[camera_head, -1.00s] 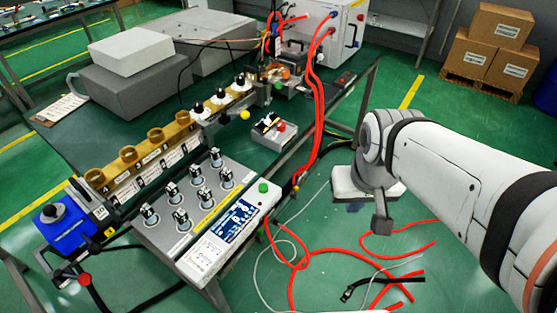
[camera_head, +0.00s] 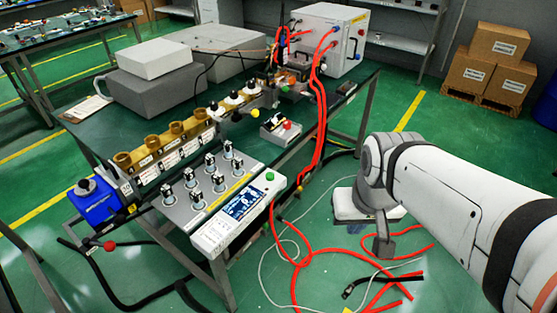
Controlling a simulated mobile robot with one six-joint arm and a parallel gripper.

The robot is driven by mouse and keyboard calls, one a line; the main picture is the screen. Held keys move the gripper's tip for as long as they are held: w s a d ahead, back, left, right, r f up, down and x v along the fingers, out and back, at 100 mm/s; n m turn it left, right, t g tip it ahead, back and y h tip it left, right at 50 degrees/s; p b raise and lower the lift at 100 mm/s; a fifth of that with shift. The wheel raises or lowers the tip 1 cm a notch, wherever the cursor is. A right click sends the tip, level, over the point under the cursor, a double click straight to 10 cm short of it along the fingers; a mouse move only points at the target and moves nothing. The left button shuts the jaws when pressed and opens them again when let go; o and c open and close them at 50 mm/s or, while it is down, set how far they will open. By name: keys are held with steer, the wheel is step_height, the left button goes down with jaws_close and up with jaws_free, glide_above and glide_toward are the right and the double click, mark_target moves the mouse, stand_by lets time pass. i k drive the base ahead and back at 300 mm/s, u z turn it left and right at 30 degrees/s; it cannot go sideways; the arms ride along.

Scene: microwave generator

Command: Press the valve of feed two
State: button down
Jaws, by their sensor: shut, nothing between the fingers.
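A grey control panel (camera_head: 184,208) at the near end of the table carries several black-and-silver valve knobs (camera_head: 209,162). Behind it, a brass block row (camera_head: 161,148) has round openings and small labels. Several white-and-black knobs (camera_head: 233,97) stand at its far end. The labels are too small to read, so I cannot tell which valve is feed two. My gripper (camera_head: 383,246) points down to the right of the table, over the floor. It is shut, empty and well apart from the panel and the knobs.
A screen (camera_head: 243,204) and green button (camera_head: 270,177) are on the panel's right. A blue unit (camera_head: 97,204) is at its left. Red hoses (camera_head: 318,130) run from a white cabinet (camera_head: 322,38) to the floor. Grey boxes (camera_head: 152,90) stand behind. Cartons (camera_head: 487,60) are far right.

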mark_target(266, 225)
steer(key=u, duration=0.1)
steer(key=i, duration=0.95)
steer(key=z, duration=0.05)
